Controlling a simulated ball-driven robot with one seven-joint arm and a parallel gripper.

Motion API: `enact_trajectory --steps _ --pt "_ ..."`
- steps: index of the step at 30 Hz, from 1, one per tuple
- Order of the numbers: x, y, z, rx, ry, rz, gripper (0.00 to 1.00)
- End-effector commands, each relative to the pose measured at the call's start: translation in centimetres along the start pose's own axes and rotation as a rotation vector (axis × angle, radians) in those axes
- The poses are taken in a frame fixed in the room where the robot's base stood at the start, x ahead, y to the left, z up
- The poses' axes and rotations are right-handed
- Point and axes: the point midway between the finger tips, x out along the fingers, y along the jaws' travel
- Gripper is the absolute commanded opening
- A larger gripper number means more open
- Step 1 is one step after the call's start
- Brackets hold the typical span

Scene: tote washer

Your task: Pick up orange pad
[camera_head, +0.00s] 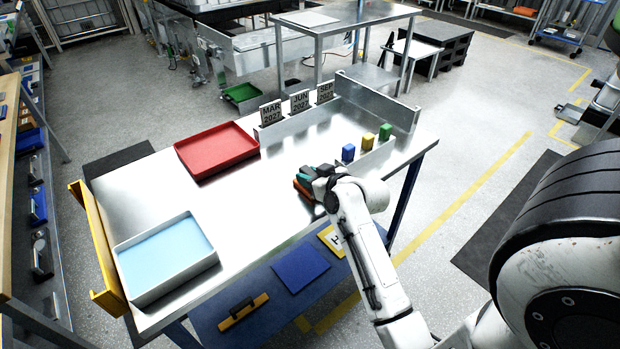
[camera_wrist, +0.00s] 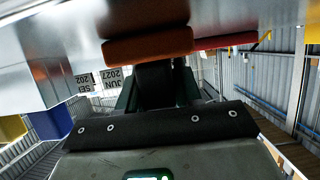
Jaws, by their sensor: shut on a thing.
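The orange pad (camera_head: 303,189) is at my gripper (camera_head: 314,178), low over the steel table near its right part. In the wrist view the orange pad (camera_wrist: 148,47) shows as a long rounded strip across the top, between dark finger parts of my gripper. My gripper is shut on it. Much of the pad is hidden by the gripper, and I cannot tell whether it still touches the table.
A red tray (camera_head: 216,153) and a white tray with a light-blue bottom (camera_head: 176,287) stand to the left. Blue (camera_head: 348,153), yellow (camera_head: 367,141) and green (camera_head: 385,132) blocks stand to the right. Date signs (camera_head: 300,101) stand behind. The table's middle is clear.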

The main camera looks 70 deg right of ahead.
Motion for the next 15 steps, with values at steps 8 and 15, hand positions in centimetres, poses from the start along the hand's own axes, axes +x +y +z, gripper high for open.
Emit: enact_trajectory --steps 8,15 --pt "-0.9 0.0 -2.4 -0.001 0.005 0.000 0.02" --pt "-6.1 0.8 -5.5 -0.002 0.006 0.003 0.02"
